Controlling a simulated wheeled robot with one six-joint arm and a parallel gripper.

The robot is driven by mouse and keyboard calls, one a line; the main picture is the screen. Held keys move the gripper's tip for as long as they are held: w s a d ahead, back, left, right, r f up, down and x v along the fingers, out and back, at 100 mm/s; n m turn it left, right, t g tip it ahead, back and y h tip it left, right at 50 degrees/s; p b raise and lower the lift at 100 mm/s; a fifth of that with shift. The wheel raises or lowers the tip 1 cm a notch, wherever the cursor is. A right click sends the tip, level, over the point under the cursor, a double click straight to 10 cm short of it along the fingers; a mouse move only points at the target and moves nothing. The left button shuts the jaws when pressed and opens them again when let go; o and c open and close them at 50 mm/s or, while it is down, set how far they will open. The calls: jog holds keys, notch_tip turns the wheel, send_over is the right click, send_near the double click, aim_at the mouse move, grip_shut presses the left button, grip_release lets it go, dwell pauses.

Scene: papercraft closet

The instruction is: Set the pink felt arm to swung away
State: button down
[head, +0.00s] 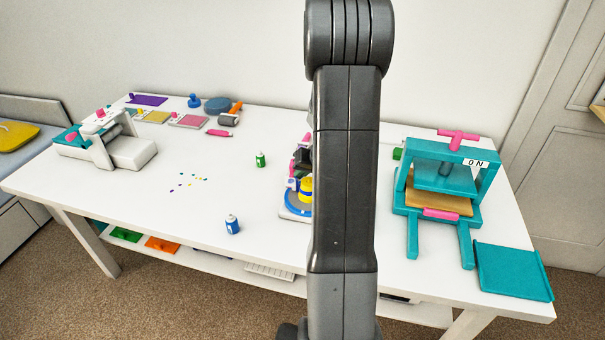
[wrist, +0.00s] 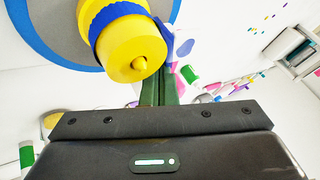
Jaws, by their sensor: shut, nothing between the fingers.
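A small device with a blue round base (head: 288,208) and a yellow knob-like cylinder (head: 306,190) stands mid-table in the head view, partly hidden behind my arm. A small pink piece (head: 306,183) shows beside the yellow part; I cannot tell for sure that it is the pink felt arm or how it is turned. In the wrist view the yellow cylinder (wrist: 130,48) with its blue collar is large and close. My gripper (wrist: 158,76) is shut and empty, its dark green fingers just below and beside the cylinder. A pale pink patch (wrist: 182,84) shows behind the fingers.
A teal press (head: 445,180) with pink handles and a teal tray (head: 512,272) stand at the right. A white machine (head: 125,150) is at far left. The table between is mostly clear.

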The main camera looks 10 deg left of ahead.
jog(key=shift+s+a, duration=0.1)
jog(key=shift+a, duration=0.15)
jog(key=shift+s+a+r+m+t+h, duration=0.1)
jog(key=shift+s+a+m+t+h, duration=0.15)
jog(key=shift+m, duration=0.35)
jog(key=shift+s+a+m+t+h, duration=0.15)
jog(key=shift+m+t, duration=0.2)
jog(key=shift+m, duration=0.25)
jog(key=shift+a+m+t+h+p, duration=0.3)
jog(key=shift+a+m+t+p, duration=0.1)
jog(key=shift+m+p, duration=0.3)
jog(key=shift+a+m, duration=0.1)
jog(key=shift+m, duration=0.2)
jog(key=shift+w, duration=0.1)
jog(key=shift+w+d+b, duration=0.45)
jog(key=shift+d+b, duration=0.1)
jog(key=shift+d, duration=0.15)
